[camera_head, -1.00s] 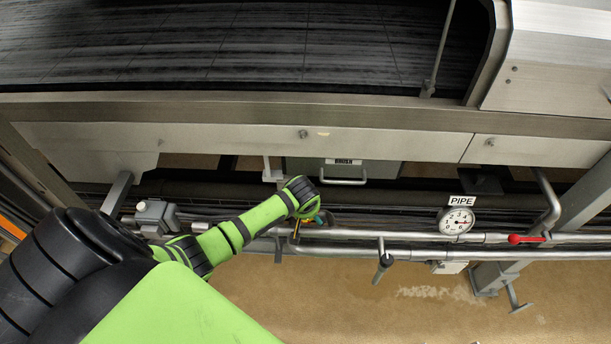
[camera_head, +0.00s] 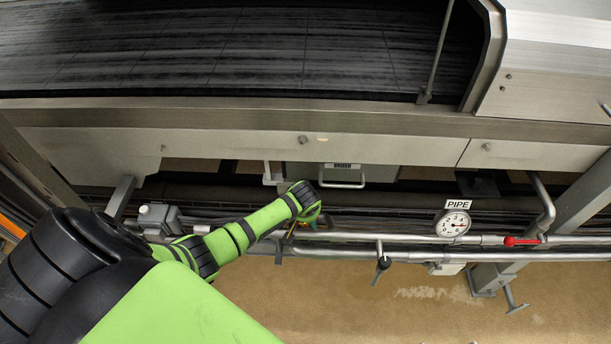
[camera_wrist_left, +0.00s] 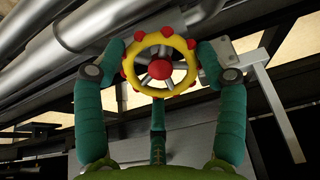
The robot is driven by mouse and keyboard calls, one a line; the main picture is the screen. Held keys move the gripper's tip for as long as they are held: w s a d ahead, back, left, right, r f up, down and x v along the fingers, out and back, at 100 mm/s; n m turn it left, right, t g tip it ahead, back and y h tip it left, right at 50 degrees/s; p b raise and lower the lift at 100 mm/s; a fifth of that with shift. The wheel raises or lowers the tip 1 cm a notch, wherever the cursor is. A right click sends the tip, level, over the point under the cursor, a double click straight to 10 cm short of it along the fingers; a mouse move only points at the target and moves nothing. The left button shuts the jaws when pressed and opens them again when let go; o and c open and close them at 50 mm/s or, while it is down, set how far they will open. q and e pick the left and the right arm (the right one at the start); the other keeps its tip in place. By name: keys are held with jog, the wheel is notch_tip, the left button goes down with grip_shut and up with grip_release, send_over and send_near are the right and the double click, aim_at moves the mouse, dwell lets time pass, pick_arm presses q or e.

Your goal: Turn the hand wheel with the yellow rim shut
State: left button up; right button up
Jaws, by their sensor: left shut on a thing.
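The hand wheel (camera_wrist_left: 160,69) shows in the left wrist view, with a yellow rim, red knobs around it, a red hub and grey spokes. My left gripper (camera_wrist_left: 161,60) has its teal fingers on opposite sides of the rim, one left and one right, gripping it. A third teal finger stands below the wheel. In the head view my left gripper (camera_head: 316,221) is at the silver pipe, and my own wrist hides nearly all of the wheel. My right gripper is in neither view.
A black-handled lever (camera_head: 382,265) hangs below. The floor in front (camera_head: 400,310) is clear.

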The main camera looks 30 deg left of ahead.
pick_arm(q)
jog(key=m+p, duration=0.2)
jog(key=m, duration=0.1)
jog(key=shift+r+m, duration=0.15)
jog(key=shift+m, duration=0.25)
jog(key=m+p, duration=0.2)
jog(key=m, duration=0.2)
jog(key=shift+y, duration=0.4)
jog(key=m+p, duration=0.1)
jog(key=m, duration=0.4)
jog(key=shift+m, duration=0.4)
jog(key=shift+d+m+y+p, duration=0.1)
jog(key=shift+m+y+p, duration=0.4)
jog(key=shift+m, duration=1.7)
jog(key=o, duration=1.1)
jog(key=shift+w+f, duration=0.1)
jog(key=shift+f, duration=0.15)
jog(key=shift+r, duration=0.1)
jog(key=v, duration=1.2)
jog(key=shift+s, duration=0.25)
